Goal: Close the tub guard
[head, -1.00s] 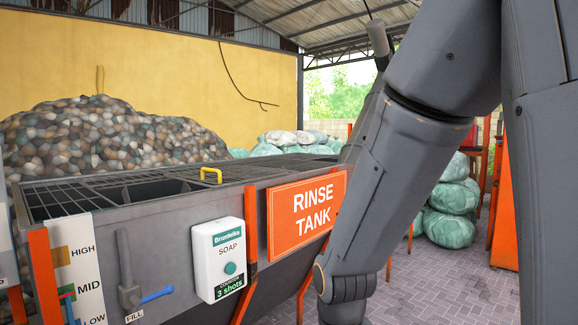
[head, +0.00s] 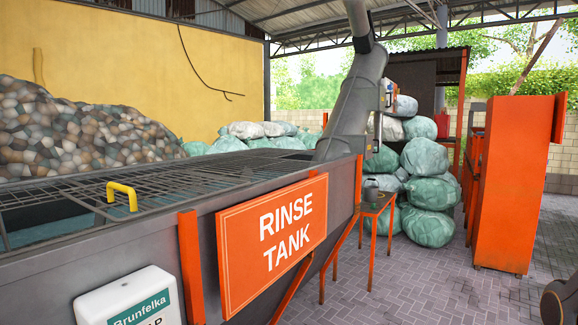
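The rinse tank is a long dark grey tub (head: 130,235) with an orange RINSE TANK sign (head: 272,238) on its front. A dark wire-mesh guard (head: 190,180) with a yellow handle (head: 121,195) lies flat over part of its top. The handle is near the front rim. Left of the handle, an uncovered part of the tub shows bluish water (head: 45,231). I cannot tell where the guard's edge ends against the fixed mesh behind it.
A white soap dispenser (head: 130,299) is on the tub's front. A grey chute (head: 350,105) rises from its far end. A small orange stand (head: 376,222), stacked green bags (head: 428,190) and an orange cabinet (head: 512,185) are to the right. Paved floor (head: 420,285) between is open.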

